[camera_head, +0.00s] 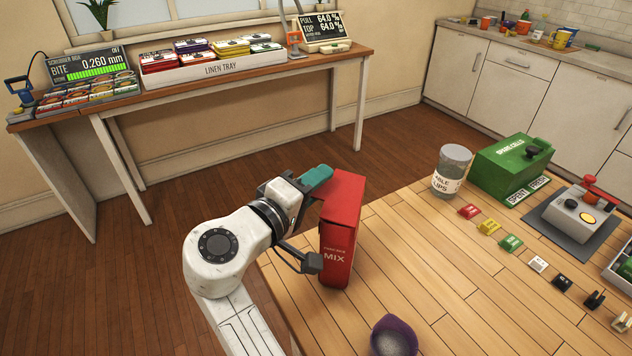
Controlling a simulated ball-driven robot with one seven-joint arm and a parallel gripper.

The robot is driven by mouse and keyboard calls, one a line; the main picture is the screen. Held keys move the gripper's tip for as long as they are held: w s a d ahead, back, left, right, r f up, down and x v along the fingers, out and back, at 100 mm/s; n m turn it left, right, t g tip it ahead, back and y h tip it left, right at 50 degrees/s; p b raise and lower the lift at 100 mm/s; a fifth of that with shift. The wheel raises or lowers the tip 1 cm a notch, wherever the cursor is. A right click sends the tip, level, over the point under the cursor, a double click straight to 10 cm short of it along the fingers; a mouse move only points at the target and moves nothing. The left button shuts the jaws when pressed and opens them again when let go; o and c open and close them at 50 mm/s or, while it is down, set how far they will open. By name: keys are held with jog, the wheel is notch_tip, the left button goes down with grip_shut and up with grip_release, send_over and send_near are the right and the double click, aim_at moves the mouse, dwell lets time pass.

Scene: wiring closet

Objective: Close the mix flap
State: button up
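A tall red box marked MIX (339,240) stands upright at the near left edge of the wooden table. Its top slopes, and I cannot tell clearly where the flap lies or how far open it is. My gripper (314,220) is at the left of the box, near its upper part. A teal piece on my gripper's upper side reaches to the top left edge of the box. A dark finger sits lower, beside the box's left side. The two are spread well apart with nothing seen held between them. Contact with the box cannot be told.
A purple cup (394,338) stands at the table's near edge. Several small coloured clips lie in a row. Table between box and clips is clear.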

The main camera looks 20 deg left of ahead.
jog(key=shift+o, duration=0.2)
jog(key=b+v, duration=0.1)
jog(key=v, duration=1)
jog(key=shift+b, duration=0.35)
